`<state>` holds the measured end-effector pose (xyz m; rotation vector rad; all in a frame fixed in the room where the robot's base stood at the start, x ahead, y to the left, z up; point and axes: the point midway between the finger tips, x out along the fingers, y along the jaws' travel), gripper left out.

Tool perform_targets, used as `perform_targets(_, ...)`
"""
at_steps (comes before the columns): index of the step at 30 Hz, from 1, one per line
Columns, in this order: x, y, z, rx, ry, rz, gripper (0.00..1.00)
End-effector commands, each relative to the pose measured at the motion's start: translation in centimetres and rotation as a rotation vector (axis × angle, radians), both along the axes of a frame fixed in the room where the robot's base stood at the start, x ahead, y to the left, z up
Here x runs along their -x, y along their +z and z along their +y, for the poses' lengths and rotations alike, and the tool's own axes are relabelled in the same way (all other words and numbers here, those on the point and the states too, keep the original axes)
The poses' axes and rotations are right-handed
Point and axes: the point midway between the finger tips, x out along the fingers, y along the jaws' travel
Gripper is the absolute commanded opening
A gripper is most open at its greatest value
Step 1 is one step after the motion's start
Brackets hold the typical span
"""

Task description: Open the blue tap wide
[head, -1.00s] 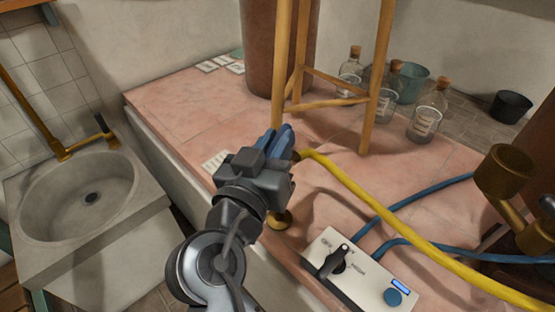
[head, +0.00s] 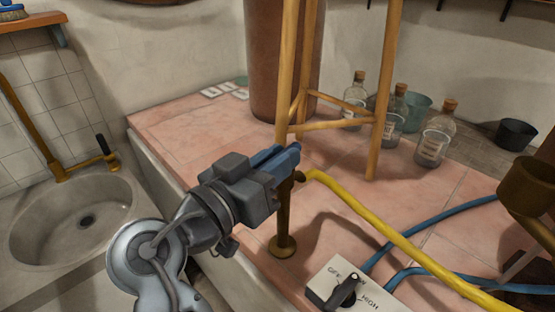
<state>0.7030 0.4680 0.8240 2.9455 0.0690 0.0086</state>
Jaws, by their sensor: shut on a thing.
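The tap is a brass standpipe (head: 283,215) on a round base near the front edge of the pink tiled bench. A yellow hose (head: 375,230) runs from its top to the right. My gripper (head: 286,160) is at the top of the standpipe, coming from the left, and is shut on the tap's handle. Blue shows at the jaw tips; I cannot tell clearly where fingers end and handle begins. The handle is mostly hidden by the jaws.
A white control box (head: 350,290) with a black knob sits at the front right. A wooden stand (head: 375,110) rises just behind the tap. Several corked bottles (head: 434,135) and blue hoses (head: 440,215) are to the right. A stone sink (head: 75,225) is at the left.

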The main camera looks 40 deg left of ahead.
Motion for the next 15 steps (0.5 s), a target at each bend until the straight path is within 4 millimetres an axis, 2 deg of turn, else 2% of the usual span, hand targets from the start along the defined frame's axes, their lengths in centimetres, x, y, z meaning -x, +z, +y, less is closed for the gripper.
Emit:
perform_targets(4, 0.11, -0.31, -0.18, 0.004, -0.005, 0.005, 0.00)
perform_targets(5, 0.11, -0.31, -0.17, 0.004, -0.005, 0.005, 0.24)
perform_targets(11, 0.10, -0.24, -0.10, 0.003, -0.002, 0.004, 0.43)
perform_targets(15, 0.09, -0.17, -0.07, 0.002, -0.002, 0.003, 0.45)
